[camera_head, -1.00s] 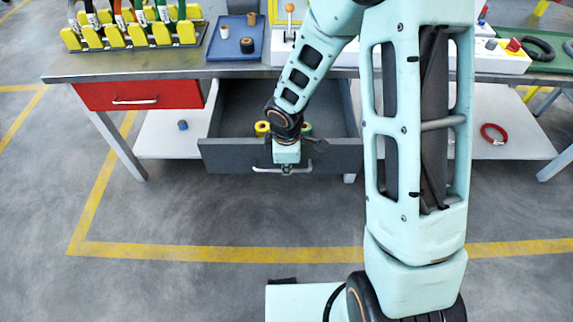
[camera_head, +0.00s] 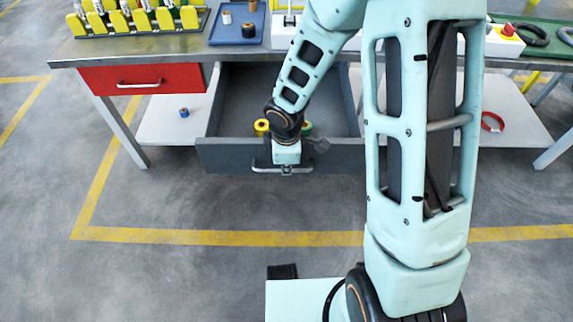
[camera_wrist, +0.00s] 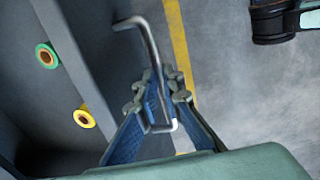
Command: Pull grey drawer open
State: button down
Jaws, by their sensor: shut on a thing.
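The grey drawer (camera_head: 218,155) is pulled well out from under the workbench, with its inside showing. Its metal handle (camera_wrist: 141,40) runs along the front face. My gripper (camera_head: 286,170) is at the middle of the drawer front, and in the wrist view its fingers (camera_wrist: 157,98) are shut around the handle bar. Inside the drawer lie a yellow tape roll (camera_head: 262,126) and a green tape roll (camera_head: 306,128); the wrist view shows both the green one (camera_wrist: 47,56) and the yellow one (camera_wrist: 84,118). My arm hides part of the drawer's inside.
A red drawer (camera_head: 100,79) is closed to the left. The workbench (camera_head: 160,46) holds a blue tray (camera_head: 226,35) and a yellow rack (camera_head: 85,25). A lower shelf (camera_head: 160,125) bears a small blue roll (camera_head: 184,113) and a red ring (camera_head: 492,122). The floor in front is clear.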

jog(key=c, duration=2)
grip_release()
jog(key=shift+c, duration=0.2)
notch_tip(320, 180, up, 12)
jog(key=s, duration=0.2)
jog(key=shift+f, duration=0.1)
